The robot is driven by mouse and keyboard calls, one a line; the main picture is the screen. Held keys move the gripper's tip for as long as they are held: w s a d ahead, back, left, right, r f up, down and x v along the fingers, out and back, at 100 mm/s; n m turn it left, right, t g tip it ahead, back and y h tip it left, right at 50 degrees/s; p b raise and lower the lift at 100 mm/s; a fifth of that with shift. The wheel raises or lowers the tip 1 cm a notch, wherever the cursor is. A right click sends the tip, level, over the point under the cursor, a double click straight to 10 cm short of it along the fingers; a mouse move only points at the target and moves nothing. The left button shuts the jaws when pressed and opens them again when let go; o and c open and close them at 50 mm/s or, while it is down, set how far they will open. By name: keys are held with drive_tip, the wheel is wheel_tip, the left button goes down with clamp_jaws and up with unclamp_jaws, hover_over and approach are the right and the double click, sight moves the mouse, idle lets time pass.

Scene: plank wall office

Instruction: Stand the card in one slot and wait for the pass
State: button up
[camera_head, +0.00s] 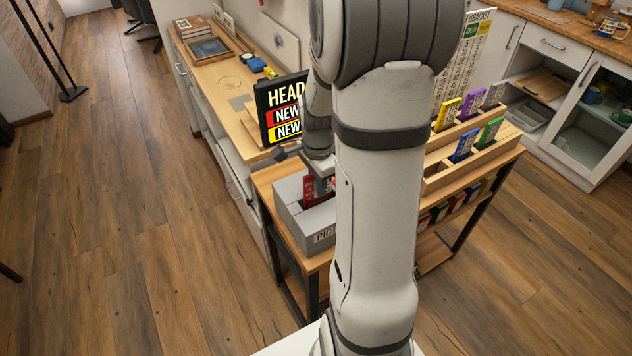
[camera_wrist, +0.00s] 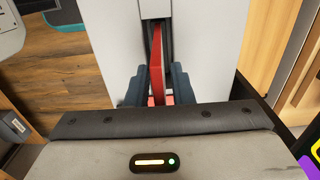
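A red card (camera_head: 308,190) stands upright in the slot of a grey box (camera_head: 321,222) with lettering on its front, at the left end of the wooden cart. My gripper (camera_head: 320,178) is down at the box, with the card between its fingers. In the wrist view the red card (camera_wrist: 157,62) shows nearly edge-on between the two dark fingertips (camera_wrist: 158,84); whether they press on it is unclear. A stepped wooden rack (camera_head: 440,181) holds upright yellow, purple, grey, blue and green cards at the cart's right side. My arm hides the middle of the cart.
A black sign (camera_head: 270,97) reading HEAD, NEW, NEW stands behind the box. A white BRACKET board (camera_head: 466,60) stands behind the rack. A side counter (camera_head: 220,75) holds a tray and small items. Coloured items sit on the shelf below the rack. Wooden floor is open at left.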

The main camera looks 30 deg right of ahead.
drive_tip(key=shift+o, duration=0.8)
drive_tip(key=shift+r, duration=0.1)
drive_tip(key=shift+r, duration=0.2)
wheel_tip(320, 180, up, 11)
drive_tip(key=shift+f+b, duration=0.2)
drive_tip(key=shift+b, duration=0.1)
drive_tip(key=shift+r, duration=0.35)
drive_tip(key=shift+s+a+r, duration=0.1)
drive_tip(key=shift+a+r, duration=0.1)
drive_tip(key=shift+r, duration=0.05)
drive_tip(key=s+a+r+n+t, duration=0.1)
drive_tip(key=s+a+n+t, duration=0.2)
drive_tip(key=s+a+n, duration=0.9)
drive_tip(key=shift+r+n, duration=0.15)
drive_tip(key=shift+n, duration=2.65)
